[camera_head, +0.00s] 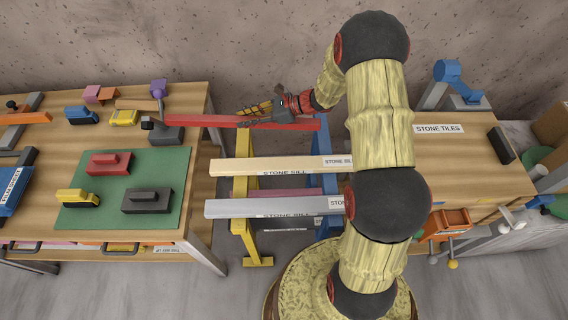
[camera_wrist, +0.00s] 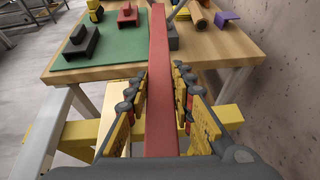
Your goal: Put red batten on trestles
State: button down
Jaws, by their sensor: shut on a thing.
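The red batten (camera_head: 205,121) is long and straight and lies roughly level, left to right, across the back of the trestles in the head view. My gripper (camera_head: 262,112) is shut on the red batten (camera_wrist: 160,60), with a finger along each side in the wrist view (camera_wrist: 159,85). The yellow trestle (camera_head: 243,180) passes under the batten near my gripper. The blue trestle (camera_head: 324,140) is at the batten's right end, partly hidden by my arm. The batten's left end overlaps the left bench in the picture. I cannot tell whether it touches either trestle.
A cream sill (camera_head: 265,167) and a grey sill (camera_head: 265,208) lie across the trestles in front. The left bench (camera_head: 200,160) carries a green mat (camera_head: 120,211) with blocks and a dark clamp-like tool (camera_head: 166,134) near the batten's left end. A concrete wall (camera_head: 240,40) stands behind.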

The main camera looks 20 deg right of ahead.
jog(key=shift+w+d+r+n+g, duration=0.1)
jog(key=shift+d+r+n+g, duration=0.05)
jog(key=shift+d+n+g, duration=0.3)
jog(key=d+f+b, duration=0.6)
jog(key=d+f, duration=0.6)
jog(key=d, duration=0.2)
jog(key=shift+s+f, duration=0.4)
jog(key=shift+s, duration=0.05)
jog(key=shift+f, duration=0.2)
jog(key=c, duration=1.5)
grip_release()
jog(key=shift+c, duration=0.2)
